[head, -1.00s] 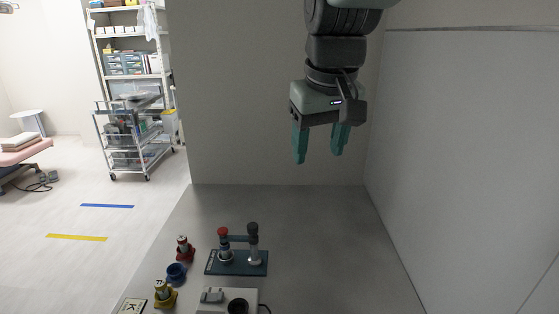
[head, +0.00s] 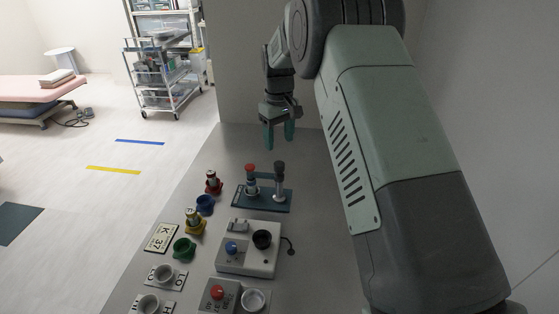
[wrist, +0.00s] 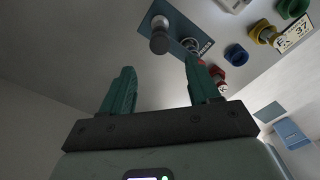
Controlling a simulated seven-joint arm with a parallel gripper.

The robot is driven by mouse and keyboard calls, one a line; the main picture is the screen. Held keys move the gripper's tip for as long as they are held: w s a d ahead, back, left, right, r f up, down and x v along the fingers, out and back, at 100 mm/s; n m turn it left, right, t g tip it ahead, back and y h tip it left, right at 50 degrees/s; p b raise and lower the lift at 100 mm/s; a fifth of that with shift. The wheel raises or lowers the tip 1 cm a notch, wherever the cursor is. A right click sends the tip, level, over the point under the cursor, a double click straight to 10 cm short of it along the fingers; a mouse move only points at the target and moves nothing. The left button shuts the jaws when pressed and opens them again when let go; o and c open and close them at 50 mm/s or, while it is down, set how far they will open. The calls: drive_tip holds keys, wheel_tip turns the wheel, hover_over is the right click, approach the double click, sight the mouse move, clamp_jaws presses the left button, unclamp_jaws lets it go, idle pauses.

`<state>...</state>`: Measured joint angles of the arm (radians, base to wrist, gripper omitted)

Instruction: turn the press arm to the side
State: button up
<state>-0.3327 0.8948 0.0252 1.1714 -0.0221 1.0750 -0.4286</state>
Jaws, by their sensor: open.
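The press (head: 263,197) has a dark blue base on the grey table. A red-topped post (head: 251,172) stands at its left and a dark-knobbed post (head: 279,180) at its right. A short arm links the two posts. My gripper (head: 279,137) is open and empty, pointing down behind and above the press, apart from it. In the wrist view the press base (wrist: 178,32) shows beyond my open fingers (wrist: 157,88), with the dark knob (wrist: 159,32) left of centre. The red top (wrist: 199,62) is partly hidden by the right finger.
A red holder (head: 213,184), blue ring (head: 205,204), yellow holder (head: 195,224) and green cup (head: 184,249) stand left of the press. A white box (head: 247,258) with a black cup is in front. Bare table lies behind the press; a wall is at right.

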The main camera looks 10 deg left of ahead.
sight(279, 164)
wheel_tip(279, 164, down, 9)
drive_tip(key=shift+r, duration=0.15)
clamp_jaws()
idle(0.5)
